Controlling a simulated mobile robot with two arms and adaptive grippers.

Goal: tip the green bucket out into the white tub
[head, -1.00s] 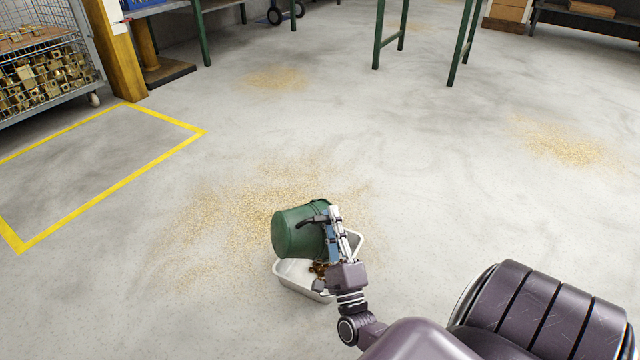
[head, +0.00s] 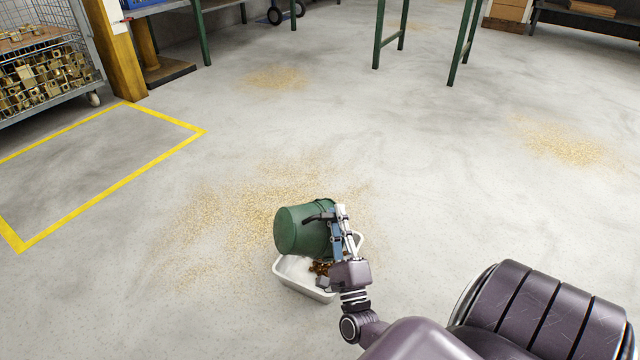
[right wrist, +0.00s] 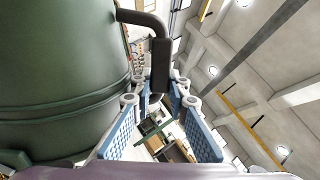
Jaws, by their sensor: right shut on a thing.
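The green bucket (head: 298,234) is tipped far over above the white tub (head: 296,284), its base toward the left and its mouth toward the right and down. My right gripper (head: 335,214) is shut on the bucket's dark handle. In the right wrist view the bucket's side (right wrist: 60,70) fills the left, and the handle (right wrist: 157,60) runs down between the fingertips (right wrist: 158,95). Brown and brass-coloured pieces (head: 320,267) lie in the tub below the mouth. The bucket's inside is hidden, so I cannot tell what it holds. My left gripper is out of view.
The tub stands on the open floor among scattered brass chips (head: 250,215). A yellow floor marking (head: 140,170) lies to the left. A wire cage of brass parts (head: 45,70) stands beyond it, beside a yellow post (head: 115,50). Green table legs (head: 462,45) stand far back.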

